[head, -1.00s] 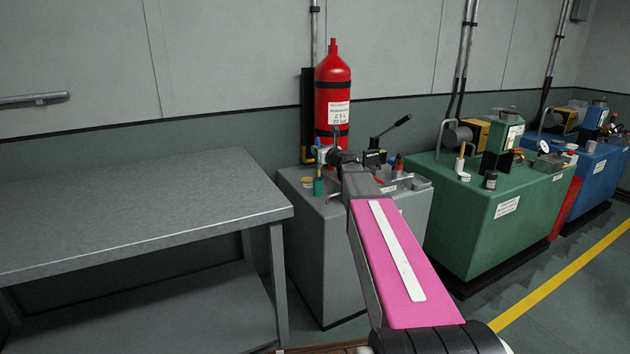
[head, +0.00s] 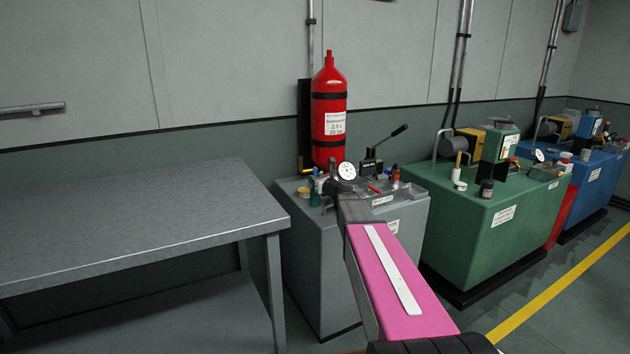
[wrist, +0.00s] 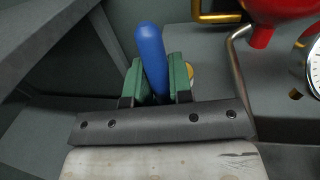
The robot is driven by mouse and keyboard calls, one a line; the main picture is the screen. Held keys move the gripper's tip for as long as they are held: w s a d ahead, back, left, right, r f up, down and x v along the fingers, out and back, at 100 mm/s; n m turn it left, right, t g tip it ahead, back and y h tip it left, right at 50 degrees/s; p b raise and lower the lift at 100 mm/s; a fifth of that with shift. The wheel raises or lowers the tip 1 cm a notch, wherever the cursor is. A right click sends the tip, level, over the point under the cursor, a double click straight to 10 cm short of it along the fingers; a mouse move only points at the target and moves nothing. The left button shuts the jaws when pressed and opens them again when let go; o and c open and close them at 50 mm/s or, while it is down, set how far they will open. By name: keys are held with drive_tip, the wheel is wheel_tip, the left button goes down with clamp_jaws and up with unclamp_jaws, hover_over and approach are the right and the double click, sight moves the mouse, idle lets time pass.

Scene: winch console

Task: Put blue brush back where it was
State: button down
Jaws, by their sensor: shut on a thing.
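The blue brush (wrist: 151,50) shows in the wrist view as a rounded blue handle standing up, slightly tilted, between the green fingers of my gripper (wrist: 158,84). The fingers are shut on it. Its lower end is hidden behind the fingers and the dark gripper body. In the head view my gripper (head: 316,193) is small, at the left part of the grey console's top (head: 335,213). I cannot tell whether the brush's lower end touches the console or sits in anything.
A red cylinder (head: 328,105) stands behind the console. A round gauge (head: 346,171) and a black lever (head: 385,140) are close on the right. A small yellow-topped tin (head: 303,192) is beside my gripper. A grey table (head: 130,215) stands left; green and blue machines are right.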

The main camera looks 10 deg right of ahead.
drive_tip(key=shift+f, duration=0.1)
drive_tip(key=c, duration=1)
unclamp_jaws()
drive_tip(key=v, duration=1.2)
